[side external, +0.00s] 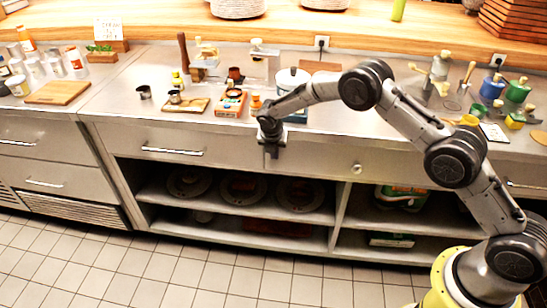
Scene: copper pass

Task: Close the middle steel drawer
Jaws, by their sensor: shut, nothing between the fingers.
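A steel drawer front (215,142) with a bar handle (172,152) spans the counter's face under the worktop, left of my gripper. It looks flush or nearly so; I cannot tell whether it stands slightly out. To its right the steel front carries a round knob (357,168). Another drawer with a bar handle (525,184) is partly hidden behind my arm at the right. My gripper (271,153) is shut and empty, pointing down in front of the steel face near the counter edge. I cannot tell whether it touches the front.
Two more drawers with handles (17,142) (45,184) are at far left. Open shelves (235,220) with dark plates lie below. The steel worktop (130,85) holds a tray, a red box (230,103), a white pot (292,78) and jars. The tiled floor (190,280) is clear.

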